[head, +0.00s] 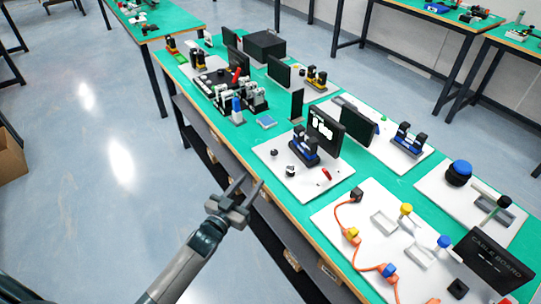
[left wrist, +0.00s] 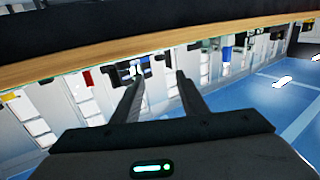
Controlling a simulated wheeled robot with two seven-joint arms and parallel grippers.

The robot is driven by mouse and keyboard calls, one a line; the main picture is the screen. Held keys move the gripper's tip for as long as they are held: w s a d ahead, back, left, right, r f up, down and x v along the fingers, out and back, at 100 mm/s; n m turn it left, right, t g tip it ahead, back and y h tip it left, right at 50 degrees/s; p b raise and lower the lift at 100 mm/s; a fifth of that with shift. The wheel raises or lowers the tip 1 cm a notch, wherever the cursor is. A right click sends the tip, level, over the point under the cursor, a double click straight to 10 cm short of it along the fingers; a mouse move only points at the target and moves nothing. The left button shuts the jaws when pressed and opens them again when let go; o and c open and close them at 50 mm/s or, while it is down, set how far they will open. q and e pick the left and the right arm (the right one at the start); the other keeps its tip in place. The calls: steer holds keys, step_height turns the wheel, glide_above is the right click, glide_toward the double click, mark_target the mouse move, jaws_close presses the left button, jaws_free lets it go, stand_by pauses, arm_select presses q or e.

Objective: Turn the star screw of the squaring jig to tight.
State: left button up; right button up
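My left gripper (head: 251,184) is in front of the table's near edge, with its two fingers apart and nothing between them. The two open fingers (left wrist: 158,75) also show in the left wrist view. I cannot make out which fixture is the squaring jig or which part is its star screw. The white board (head: 282,184) nearest the gripper holds a blue and black fixture (head: 306,146), a small dark knob (head: 274,152), a dark and white piece (head: 291,171) and a small red piece (head: 326,174). My right gripper is not in view.
A black panel (head: 322,135) stands behind the fixture. A board with orange cable (head: 357,261) lies to the right, and a cluster of dark fixtures with a blue-topped part (head: 236,108) to the left. The floor (head: 110,210) left of the table is clear.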

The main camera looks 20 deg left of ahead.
mark_target(272, 154)
arm_select(q)
steer(key=w+d, duration=0.1)
steer(key=w, duration=0.3)
steer(key=w+p, duration=0.1)
steer(key=w, duration=0.4)
steer(key=w+d+p, duration=0.1)
steer(key=w, duration=0.3)
steer(key=shift+w+d, duration=0.25)
steer(key=shift+d, duration=0.1)
jaws_close()
